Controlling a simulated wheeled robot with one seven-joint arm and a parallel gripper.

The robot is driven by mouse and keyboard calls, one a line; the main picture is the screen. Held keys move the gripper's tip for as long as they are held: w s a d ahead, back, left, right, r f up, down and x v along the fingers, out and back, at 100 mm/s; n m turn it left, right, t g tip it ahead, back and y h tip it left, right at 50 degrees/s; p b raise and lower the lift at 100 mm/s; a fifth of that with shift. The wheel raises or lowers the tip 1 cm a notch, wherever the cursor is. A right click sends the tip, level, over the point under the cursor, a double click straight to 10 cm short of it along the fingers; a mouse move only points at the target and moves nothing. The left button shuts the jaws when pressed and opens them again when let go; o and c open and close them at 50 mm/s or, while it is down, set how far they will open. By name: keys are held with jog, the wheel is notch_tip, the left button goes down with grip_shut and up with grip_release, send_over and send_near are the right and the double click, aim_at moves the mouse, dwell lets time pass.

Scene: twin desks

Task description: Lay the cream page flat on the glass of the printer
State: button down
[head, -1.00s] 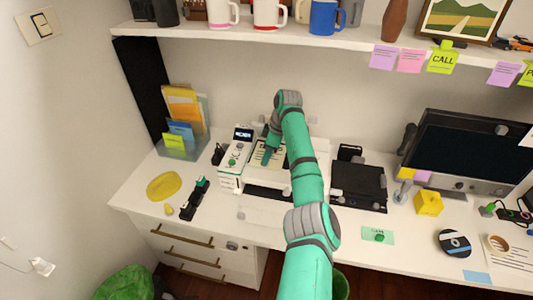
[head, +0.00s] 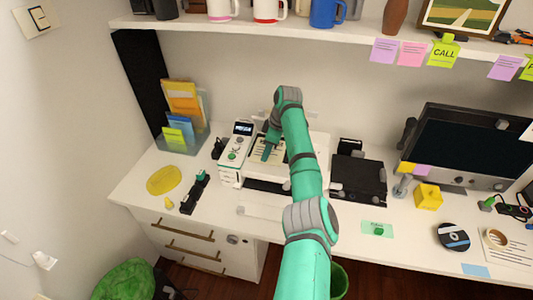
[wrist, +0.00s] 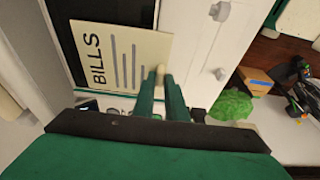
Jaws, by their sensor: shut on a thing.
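The cream page (wrist: 115,55) has "BILLS" and several grey lines printed on it. In the wrist view it lies over part of the printer's dark glass (wrist: 85,10), inside the white printer frame. My gripper (wrist: 160,82) is shut on the page near one edge, with a small cream piece showing between the fingertips. In the head view the page (head: 259,148) is partly hidden by my gripper (head: 266,157), above the white printer (head: 231,170). I cannot tell whether the whole page touches the glass.
A black tray-like device (head: 358,180) stands right of the printer. A black stapler-like object (head: 195,192) and a yellow oval (head: 163,180) lie to the left. A shelf (head: 300,36) with mugs hangs above. The desk front near the green card (head: 377,229) is mostly clear.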

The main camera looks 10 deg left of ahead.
jog(key=shift+f, duration=0.4)
jog(key=c, duration=1.7)
grip_release()
jog(key=shift+v, duration=1.5)
jog(key=shift+r, duration=0.1)
jog(key=shift+r, duration=2.9)
